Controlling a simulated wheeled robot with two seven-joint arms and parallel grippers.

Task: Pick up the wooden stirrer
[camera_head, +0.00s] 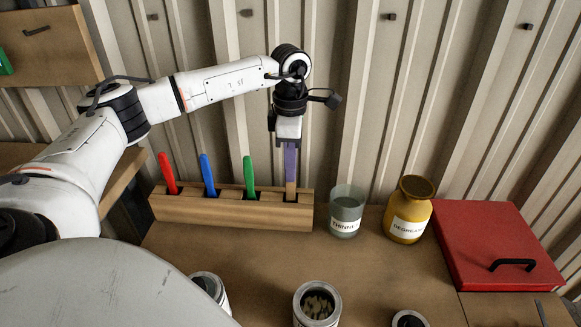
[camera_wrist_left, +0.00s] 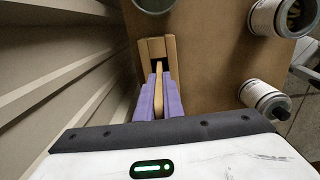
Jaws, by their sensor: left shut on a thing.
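The wooden stirrer (camera_head: 291,190) stands upright in the rightmost slot of the wooden rack (camera_head: 232,215), its lower end hidden in the slot. My left gripper (camera_head: 290,172) points down from above, its purple fingers shut on the stirrer's upper part. In the left wrist view the stirrer (camera_wrist_left: 158,88) lies between the two purple fingers (camera_wrist_left: 158,100), with the rack's end (camera_wrist_left: 170,46) beyond. My right gripper is not in view.
Red (camera_head: 167,172), blue (camera_head: 208,175) and green (camera_head: 249,177) handles stand in the rack's other slots. A thinner jar (camera_head: 346,212), a yellow degreaser jar (camera_head: 408,212) and a red case (camera_head: 490,240) stand to the right. Open cans (camera_head: 317,304) are in front; a ribbed wall is close behind.

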